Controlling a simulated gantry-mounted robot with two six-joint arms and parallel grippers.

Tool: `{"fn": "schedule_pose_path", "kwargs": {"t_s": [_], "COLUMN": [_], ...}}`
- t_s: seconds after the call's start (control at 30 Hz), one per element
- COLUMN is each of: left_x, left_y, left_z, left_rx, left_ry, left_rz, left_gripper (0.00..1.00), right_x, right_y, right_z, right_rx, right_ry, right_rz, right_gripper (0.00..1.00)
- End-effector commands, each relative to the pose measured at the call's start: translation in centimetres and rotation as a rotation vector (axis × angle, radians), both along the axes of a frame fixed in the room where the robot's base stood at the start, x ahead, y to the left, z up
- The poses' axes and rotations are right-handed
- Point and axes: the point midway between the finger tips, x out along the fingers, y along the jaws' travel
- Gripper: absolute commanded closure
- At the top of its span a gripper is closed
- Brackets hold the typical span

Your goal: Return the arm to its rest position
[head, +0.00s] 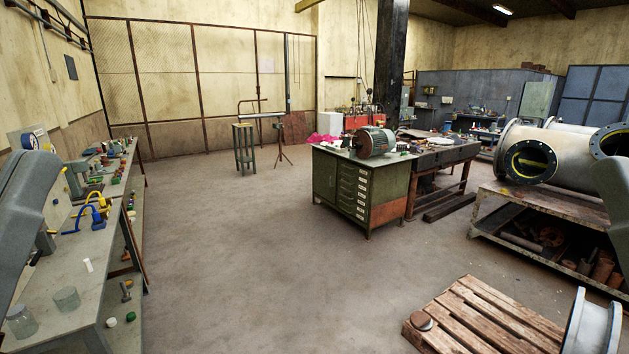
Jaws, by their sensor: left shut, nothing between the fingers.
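My left arm comes in from the left edge as a large grey link. My left gripper (37,256) shows small and dark beside it, over the near part of the left workbench (70,275). It is shut with nothing in it, and part of it is hidden by the arm. A grey link of my right arm shows at the right edge; my right gripper is out of view.
A green cabinet (340,185) carries a motor (374,142). The middle floor is clear.

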Motion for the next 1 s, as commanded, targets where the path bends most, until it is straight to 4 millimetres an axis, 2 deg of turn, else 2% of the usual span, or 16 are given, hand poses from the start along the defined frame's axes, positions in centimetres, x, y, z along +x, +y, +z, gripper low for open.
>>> {"fn": "schedule_pose_path", "kwargs": {"t_s": [0.03,0.17,0.4,0.53,0.6,0.7,1.0], "left_x": [0.0,0.0,0.0,0.1,0.1,0.1,0.0], "left_y": [0.0,0.0,0.0,0.0,0.0,0.0,0.0], "left_z": [4.3,10.4,22.5,27.9,29.8,31.1,31.0], "left_rx": [-0.001,-0.001,-0.002,-0.001,-0.001,-0.001,-0.001], "left_ry": [0.0,0.0,0.0,0.001,0.001,0.001,0.0], "left_rz": [-0.001,-0.002,-0.004,-0.004,-0.004,-0.004,-0.004], "left_gripper": [1.0,1.0,1.0,1.0,1.0,1.0,1.0], "right_x": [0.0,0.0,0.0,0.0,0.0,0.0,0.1], "right_y": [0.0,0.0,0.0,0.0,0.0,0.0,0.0], "right_z": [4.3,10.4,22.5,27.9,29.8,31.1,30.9], "right_rx": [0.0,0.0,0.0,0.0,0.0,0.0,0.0], "right_ry": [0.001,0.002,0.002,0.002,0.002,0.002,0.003], "right_rz": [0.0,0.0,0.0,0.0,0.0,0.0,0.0], "right_gripper": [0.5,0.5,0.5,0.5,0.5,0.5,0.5]}}
